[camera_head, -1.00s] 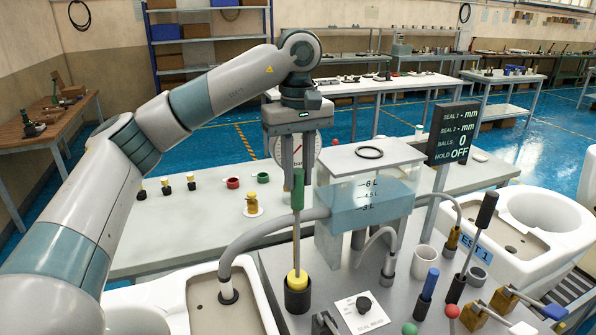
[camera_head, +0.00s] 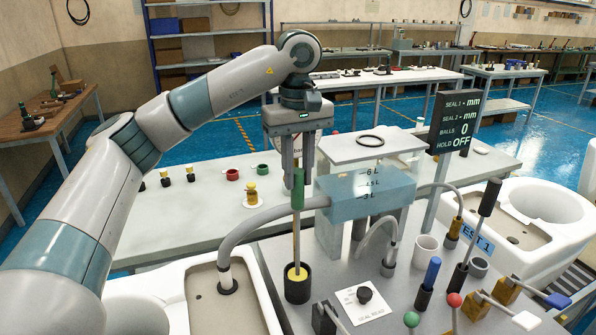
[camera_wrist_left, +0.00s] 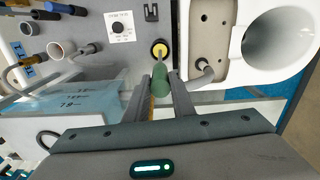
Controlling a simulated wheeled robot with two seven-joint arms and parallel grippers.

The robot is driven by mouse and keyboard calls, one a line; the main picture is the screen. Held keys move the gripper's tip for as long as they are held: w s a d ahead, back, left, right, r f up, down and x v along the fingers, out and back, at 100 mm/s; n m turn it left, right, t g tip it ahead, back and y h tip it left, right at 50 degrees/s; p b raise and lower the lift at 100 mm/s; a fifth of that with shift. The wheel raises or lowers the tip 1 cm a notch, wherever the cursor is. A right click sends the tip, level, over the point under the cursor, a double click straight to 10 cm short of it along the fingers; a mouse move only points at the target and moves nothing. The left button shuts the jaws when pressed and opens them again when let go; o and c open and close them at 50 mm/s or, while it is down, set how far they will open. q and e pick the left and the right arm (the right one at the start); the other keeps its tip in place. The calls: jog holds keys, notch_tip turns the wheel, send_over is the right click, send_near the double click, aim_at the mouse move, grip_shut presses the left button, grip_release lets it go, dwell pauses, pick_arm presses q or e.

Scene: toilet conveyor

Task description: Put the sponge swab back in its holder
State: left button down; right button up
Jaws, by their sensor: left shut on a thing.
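The sponge swab has a green handle (camera_head: 297,192), a thin rod and a yellow sponge head (camera_head: 297,272). It stands upright with the head down inside a black cup-shaped holder (camera_head: 297,291) on the grey bench, only the top of the yellow showing. My left gripper (camera_head: 297,165) is shut on the upper part of the green handle, straight above the holder. In the left wrist view, the fingers (camera_wrist_left: 166,82) hold the handle, with the holder (camera_wrist_left: 159,48) and yellow head beyond it. My right gripper is not in view.
A water tank (camera_head: 368,192) stands just right of the swab, with a grey hose (camera_head: 262,216) curving behind the rod. A white toilet bowl (camera_head: 255,310) is at left. A seal-read card (camera_head: 363,303), a white cup (camera_head: 425,249) and several tools stand to the right.

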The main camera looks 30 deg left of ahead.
pick_arm(q)
jog(key=shift+f+b, duration=0.9)
jog(key=shift+f, duration=0.6)
jog(key=c, duration=1.4)
grip_release()
jog(key=shift+c, duration=0.2)
jog(key=shift+r, duration=0.15)
jog(key=shift+r, duration=0.55)
notch_tip(320, 180, up, 16)
